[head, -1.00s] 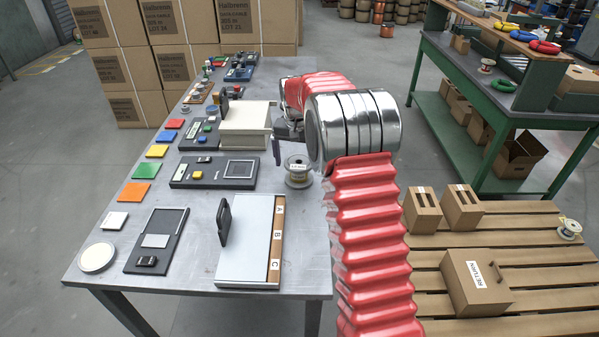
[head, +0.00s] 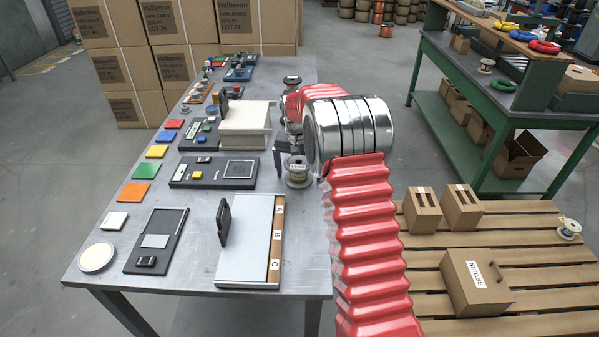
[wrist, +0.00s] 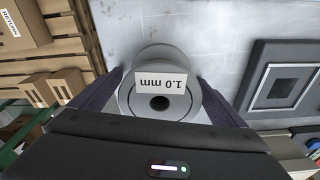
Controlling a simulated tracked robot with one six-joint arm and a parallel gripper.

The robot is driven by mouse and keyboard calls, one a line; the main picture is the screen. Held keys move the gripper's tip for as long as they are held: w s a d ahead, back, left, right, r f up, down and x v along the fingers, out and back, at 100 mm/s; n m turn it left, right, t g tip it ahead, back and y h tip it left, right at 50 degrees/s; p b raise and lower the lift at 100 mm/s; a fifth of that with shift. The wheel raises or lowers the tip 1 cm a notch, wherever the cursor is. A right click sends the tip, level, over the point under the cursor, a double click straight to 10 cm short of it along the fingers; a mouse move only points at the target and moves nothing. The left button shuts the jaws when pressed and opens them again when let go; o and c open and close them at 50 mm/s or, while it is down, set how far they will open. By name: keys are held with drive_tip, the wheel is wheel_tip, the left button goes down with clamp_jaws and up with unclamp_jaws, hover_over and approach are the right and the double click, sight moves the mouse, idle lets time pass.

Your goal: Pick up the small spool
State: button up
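A small grey spool (head: 298,183) with a white label stands upright on the metal table near its right edge. In the wrist view the spool (wrist: 160,103) lies between my fingers, and its label reads "1.0 mm". My gripper (wrist: 160,85) is open, with one dark finger on each side of the spool. The fingers are close to its rim; I cannot tell whether either touches it. In the head view one dark finger shows just left of the spool, and my arm hides much of the gripper.
Another spool (head: 292,80) stands farther back, partly behind my arm. A cream box (head: 245,125) and a dark framed panel (head: 214,172) are left of the gripper. A spool (head: 569,229) and cartons sit on the pallet (head: 540,325) at right.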

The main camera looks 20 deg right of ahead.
drive_tip(key=c, duration=1.3)
drive_tip(key=shift+r, duration=0.1)
wheel_tip(320, 180, up, 10)
idle(0.5)
